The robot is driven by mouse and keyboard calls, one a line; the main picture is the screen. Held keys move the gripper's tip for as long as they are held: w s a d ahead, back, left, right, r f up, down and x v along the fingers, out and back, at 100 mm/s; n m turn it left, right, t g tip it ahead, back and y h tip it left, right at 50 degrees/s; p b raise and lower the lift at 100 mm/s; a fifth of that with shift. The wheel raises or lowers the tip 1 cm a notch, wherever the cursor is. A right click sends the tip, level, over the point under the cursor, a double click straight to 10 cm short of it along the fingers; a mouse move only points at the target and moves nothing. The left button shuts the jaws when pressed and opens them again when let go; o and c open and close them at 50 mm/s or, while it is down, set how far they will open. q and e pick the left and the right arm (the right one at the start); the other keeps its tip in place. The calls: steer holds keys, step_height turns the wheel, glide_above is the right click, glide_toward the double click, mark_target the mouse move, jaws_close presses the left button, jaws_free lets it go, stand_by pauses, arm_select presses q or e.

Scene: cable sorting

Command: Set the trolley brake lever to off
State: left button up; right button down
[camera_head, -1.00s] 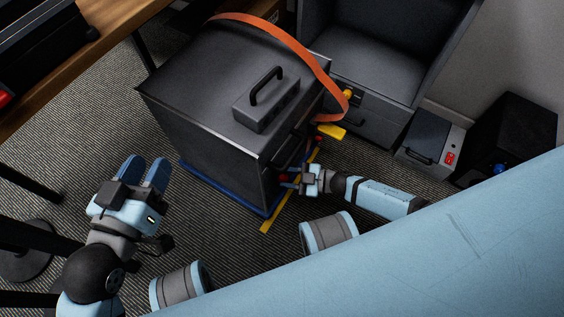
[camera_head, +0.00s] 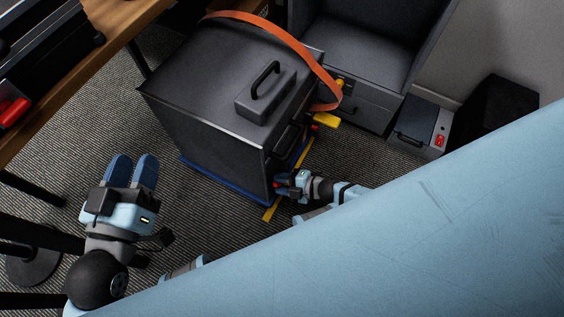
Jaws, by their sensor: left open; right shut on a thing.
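The trolley is a dark grey box (camera_head: 205,137) with a black handle on its lid. It stands on a blue base inside floor marks. My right gripper (camera_head: 281,185) is at the low front corner of the trolley, shut on a small red part (camera_head: 277,184) that looks like the brake lever. The gripper hides most of this part, so its setting cannot be told. My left gripper (camera_head: 132,170) is open and empty above the carpet, left of the trolley and apart from it.
An orange strap (camera_head: 284,40) runs over the trolley's far edge. A yellow piece (camera_head: 326,120) sticks out at its right side. A grey cabinet (camera_head: 368,110) and a small box with a red switch (camera_head: 420,128) stand to the right. A wooden desk (camera_head: 100,45) is at the upper left.

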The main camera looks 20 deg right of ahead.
steer(key=shift+f, duration=0.15)
stand_by(0.3)
steer(key=c, duration=0.8)
jaws_free()
steer(key=shift+o, duration=0.2)
arm_select(q)
step_height(320, 180, up, 6)
steer(key=t+p, duration=0.2)
steer(key=p, duration=0.2)
steer(key=shift+s+a+n, duration=0.25)
steer(key=shift+a+n, duration=0.05)
arm_select(e)
steer(key=v, duration=1.4)
